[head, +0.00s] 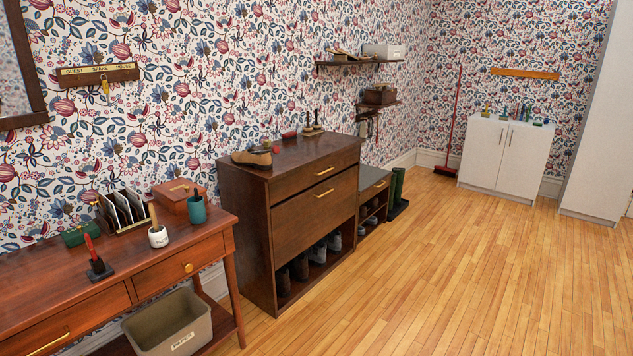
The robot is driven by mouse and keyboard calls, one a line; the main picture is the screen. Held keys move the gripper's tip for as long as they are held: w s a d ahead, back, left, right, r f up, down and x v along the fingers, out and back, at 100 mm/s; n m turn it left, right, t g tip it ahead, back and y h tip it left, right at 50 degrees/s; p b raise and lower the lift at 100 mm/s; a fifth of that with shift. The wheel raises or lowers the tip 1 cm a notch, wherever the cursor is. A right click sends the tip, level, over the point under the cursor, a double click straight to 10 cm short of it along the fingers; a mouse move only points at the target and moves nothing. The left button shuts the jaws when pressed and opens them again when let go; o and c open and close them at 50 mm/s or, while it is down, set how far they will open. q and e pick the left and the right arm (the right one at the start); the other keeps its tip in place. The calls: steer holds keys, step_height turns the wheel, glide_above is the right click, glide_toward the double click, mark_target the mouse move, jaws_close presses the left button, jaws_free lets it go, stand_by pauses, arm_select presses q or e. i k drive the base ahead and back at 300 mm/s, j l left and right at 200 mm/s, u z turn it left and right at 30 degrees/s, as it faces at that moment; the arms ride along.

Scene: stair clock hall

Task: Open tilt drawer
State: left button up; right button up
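A dark brown shoe cabinet (240,215) stands against the papered wall near the middle of the head view. Its large front panel, which looks like the tilt drawer (310,220), has a brass bar handle (323,194) near its top edge. The panel appears shut and flush with the cabinet. Above it is a shallow drawer (340,165) with its own brass handle (325,172), also shut. Below the panel is an open shelf with shoes (318,252). Neither of my grippers is in view.
A wooden console table (100,268) stands at left, with a paper bin (170,325) on its lower shelf. A low shoe bench (370,205) and green boots (398,190) stand beyond the cabinet. The wood floor (450,275) in front is clear.

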mark_target(298, 223)
steer(key=i+l, duration=0.15)
steer(key=i, duration=0.95)
steer(key=i+l, duration=0.15)
steer(key=i, duration=0.95)
